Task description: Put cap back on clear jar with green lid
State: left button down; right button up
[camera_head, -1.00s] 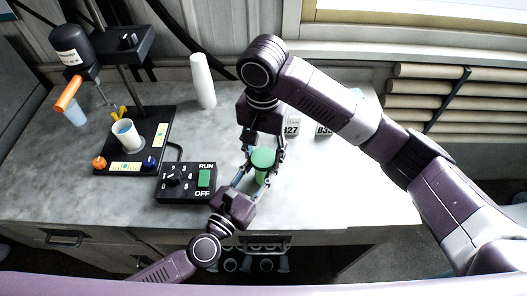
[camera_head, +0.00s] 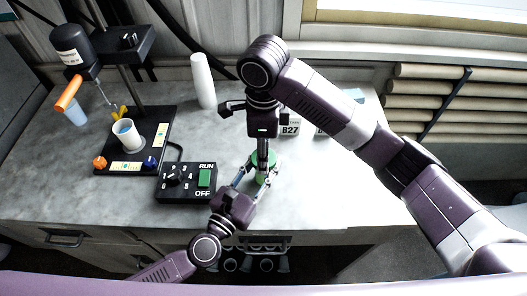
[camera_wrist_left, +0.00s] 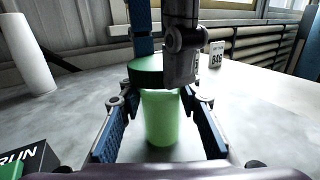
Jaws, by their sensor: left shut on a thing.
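The jar (camera_wrist_left: 162,120) stands upright on the counter and looks pale green. A dark green lid (camera_wrist_left: 147,68) sits at its top in the left wrist view; whether it is fully seated I cannot tell. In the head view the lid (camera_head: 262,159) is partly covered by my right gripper. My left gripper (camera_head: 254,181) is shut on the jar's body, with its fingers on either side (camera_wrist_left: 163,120). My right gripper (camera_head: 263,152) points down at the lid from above. One finger is in front of the lid and another behind; its grip on the lid is unclear.
A black control box (camera_head: 186,183) with a green switch lies left of the jar. Further left is the disperser stand (camera_head: 160,135) with a white cup (camera_head: 127,135). A white cylinder (camera_head: 203,82) stands at the back. A label block (camera_head: 290,128) is behind the jar.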

pick_arm(q)
jog(key=shift+f, duration=0.1)
pick_arm(e)
jog(key=shift+r, duration=0.1)
jog(key=o, duration=0.7)
jog(key=shift+o, duration=0.2)
jog(key=shift+r, duration=2.2)
jog(key=shift+c, duration=0.4)
